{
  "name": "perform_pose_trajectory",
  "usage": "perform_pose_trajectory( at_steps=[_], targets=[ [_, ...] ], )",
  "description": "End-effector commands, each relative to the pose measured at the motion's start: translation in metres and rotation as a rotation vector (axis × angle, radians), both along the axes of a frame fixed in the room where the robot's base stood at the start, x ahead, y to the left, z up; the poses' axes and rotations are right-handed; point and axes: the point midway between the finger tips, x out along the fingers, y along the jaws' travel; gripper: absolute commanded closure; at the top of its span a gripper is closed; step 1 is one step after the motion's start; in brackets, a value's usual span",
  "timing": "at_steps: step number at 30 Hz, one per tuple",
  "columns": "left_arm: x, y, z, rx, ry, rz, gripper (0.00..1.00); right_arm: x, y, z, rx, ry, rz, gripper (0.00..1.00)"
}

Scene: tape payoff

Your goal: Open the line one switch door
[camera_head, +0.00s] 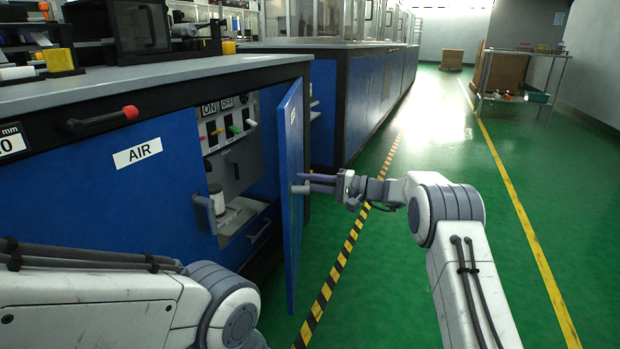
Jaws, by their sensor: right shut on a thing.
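The blue switch door (291,235) stands swung out from the cabinet, seen nearly edge-on. Its pale handle (299,189) sticks out on the right side of the door. My right gripper (318,183) reaches in from the right and is shut on the handle, with its purplish fingers around it. The opened compartment shows a switch panel (228,128) with ON and OFF labels and several coloured levers. My left arm crosses the lower left; its gripper is not in view.
The blue cabinet's AIR panel (70,210) fills the left, with a grey handle (205,213) beside the opening. A red-tipped black lever (105,118) sits above. Green floor (450,270) to the right is clear. A metal rack (520,85) stands far right.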

Motion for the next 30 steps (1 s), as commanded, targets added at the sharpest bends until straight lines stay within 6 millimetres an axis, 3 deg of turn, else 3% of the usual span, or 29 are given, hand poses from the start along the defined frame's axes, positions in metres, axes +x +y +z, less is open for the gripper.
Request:
perform_pose_trajectory(
  at_steps=[6, 17, 18, 20, 30],
  targets=[
    [0.000, 0.000, 0.007, 0.000, 0.000, 0.000, 0.50, 0.002, -0.032, 0.000, 0.000, 0.003, -0.006, 1.00],
    [0.000, 0.000, 0.007, 0.000, 0.000, 0.000, 0.50, 0.000, -0.036, -0.001, 0.000, 0.003, 0.002, 1.00],
    [0.000, 0.000, 0.007, 0.000, 0.000, 0.000, 0.50, 0.000, -0.036, -0.001, 0.000, 0.003, 0.003, 0.72],
    [0.000, 0.000, 0.007, 0.000, 0.000, 0.000, 0.50, -0.001, -0.036, -0.001, 0.001, 0.003, 0.003, 0.50],
    [0.000, 0.000, 0.008, 0.000, 0.000, 0.000, 0.50, 0.000, -0.037, 0.000, 0.001, 0.002, 0.001, 0.50]
  ],
)
